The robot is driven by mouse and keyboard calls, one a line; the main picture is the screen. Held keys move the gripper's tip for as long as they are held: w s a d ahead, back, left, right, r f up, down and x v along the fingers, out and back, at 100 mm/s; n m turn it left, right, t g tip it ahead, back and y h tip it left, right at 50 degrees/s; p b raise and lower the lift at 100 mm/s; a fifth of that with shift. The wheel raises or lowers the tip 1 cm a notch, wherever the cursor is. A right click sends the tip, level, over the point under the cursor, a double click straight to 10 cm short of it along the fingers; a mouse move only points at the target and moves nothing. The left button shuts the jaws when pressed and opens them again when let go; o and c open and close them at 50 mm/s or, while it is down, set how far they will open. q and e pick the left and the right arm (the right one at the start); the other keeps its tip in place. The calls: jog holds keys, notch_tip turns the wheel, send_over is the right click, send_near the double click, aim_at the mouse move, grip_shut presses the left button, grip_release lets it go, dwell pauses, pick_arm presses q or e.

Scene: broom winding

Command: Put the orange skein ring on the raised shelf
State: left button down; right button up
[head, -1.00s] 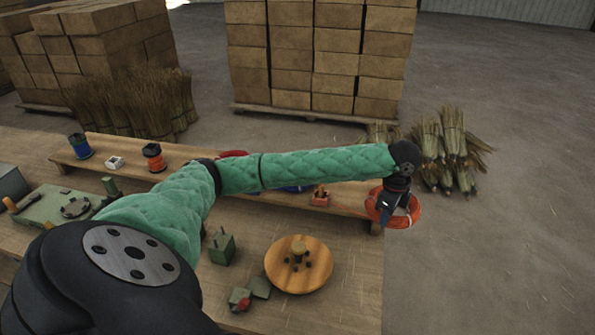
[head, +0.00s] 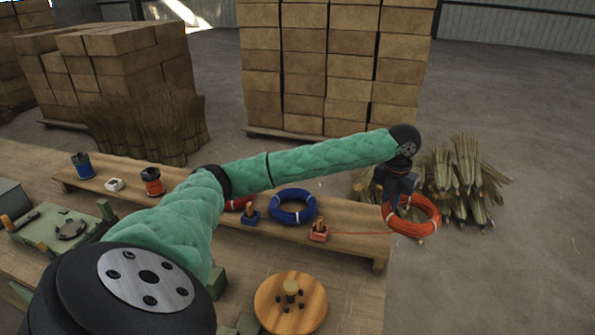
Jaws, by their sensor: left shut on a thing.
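The orange skein ring (head: 428,228) hangs from my left gripper (head: 391,210), which is shut on its left side. The ring is off the right end of the raised shelf (head: 352,222), with the floor behind it in the view. A thin orange strand runs left from the ring towards a small orange block with a peg (head: 318,231) on the shelf. The shelf is a long wooden plank along the back of the bench. My right gripper is not in the view.
A blue ring (head: 293,206) lies on the shelf beside a blue pegged block (head: 250,215). A red ring (head: 238,203) is partly hidden by my left arm. Blue (head: 83,166) and orange (head: 152,181) spools stand further left. A round wooden disc (head: 290,303) sits on the bench in front.

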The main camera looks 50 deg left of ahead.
pick_arm(q)
jog(key=shift+w+a+r+m, duration=0.25)
jog(key=shift+w+a+m, duration=0.25)
jog(key=shift+m, duration=0.4)
jog(key=shift+w+r, duration=0.1)
jog(key=shift+w, duration=0.05)
jog(key=p, duration=0.5)
send_over(346, 222)
jog(key=f, duration=0.6)
jog(key=shift+d+f, duration=0.25)
jog(key=shift+a+f+m, duration=0.2)
jog(key=shift+m, duration=0.1)
jog(key=shift+f, duration=0.35)
jog(key=shift+f+p, duration=0.9)
jog(key=shift+f, duration=0.75)
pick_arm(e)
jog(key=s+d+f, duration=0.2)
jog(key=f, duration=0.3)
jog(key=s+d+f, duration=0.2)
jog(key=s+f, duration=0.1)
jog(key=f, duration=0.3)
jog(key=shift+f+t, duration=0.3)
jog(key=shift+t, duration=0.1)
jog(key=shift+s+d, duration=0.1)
